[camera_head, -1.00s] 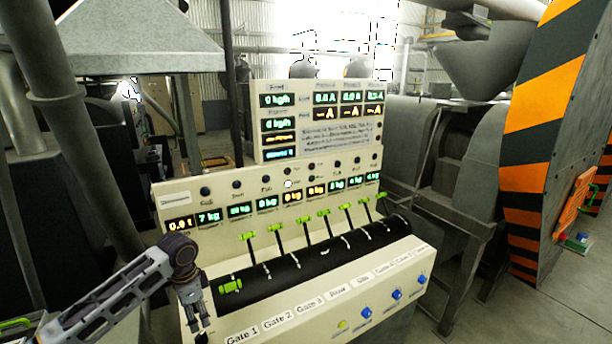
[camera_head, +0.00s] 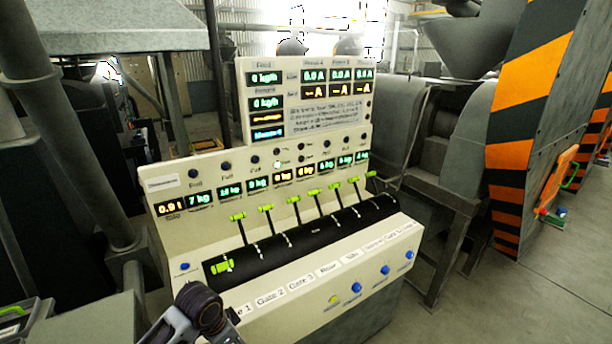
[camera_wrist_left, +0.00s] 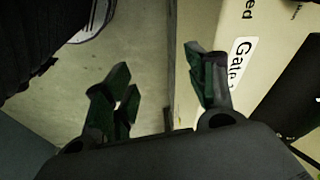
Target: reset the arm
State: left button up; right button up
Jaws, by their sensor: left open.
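My left arm shows at the bottom edge of the head view; its gripper is cut off there. In the left wrist view my left gripper (camera_wrist_left: 158,88) is open, with two dark green-padded fingers spread and nothing between them. The cream console's labelled edge (camera_wrist_left: 262,35) is beside the right finger; I cannot tell whether they touch. In the head view the console (camera_head: 345,297) carries a row of green-handled levers on a black curved panel (camera_head: 310,240). The leftmost handle (camera_head: 222,267) sits low at the front; the others stand higher. My right gripper is not in view.
A display panel (camera_head: 312,105) rises behind the levers. Blue buttons (camera_head: 356,287) line the console's lower front. An orange-and-black striped machine wall (camera_head: 530,110) stands at the right. Open floor (camera_head: 490,300) lies at the lower right.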

pick_arm(q)
jog(key=shift+s+a+n+t+y, duration=0.8)
jog(key=shift+s+a+n, duration=0.8)
jog(key=shift+s+n, duration=3.45)
jog(key=s+f+m+g+b, duration=0.1)
jog(key=s+f+m, duration=0.15)
jog(key=f, duration=1.55)
jog(key=s+f+m+b, duration=0.1)
jog(key=s+f, duration=0.2)
jog(key=f, duration=1.4)
jog(key=s+a+f+b, duration=0.1)
jog(key=s+a+f, duration=0.1)
jog(key=s+f, duration=0.8)
jog(key=s+a+f+g+b, duration=0.1)
jog(key=s+a+f, duration=0.1)
jog(key=s+f, duration=0.9)
jog(key=shift+s+f, duration=0.3)
jog(key=shift+s, duration=0.35)
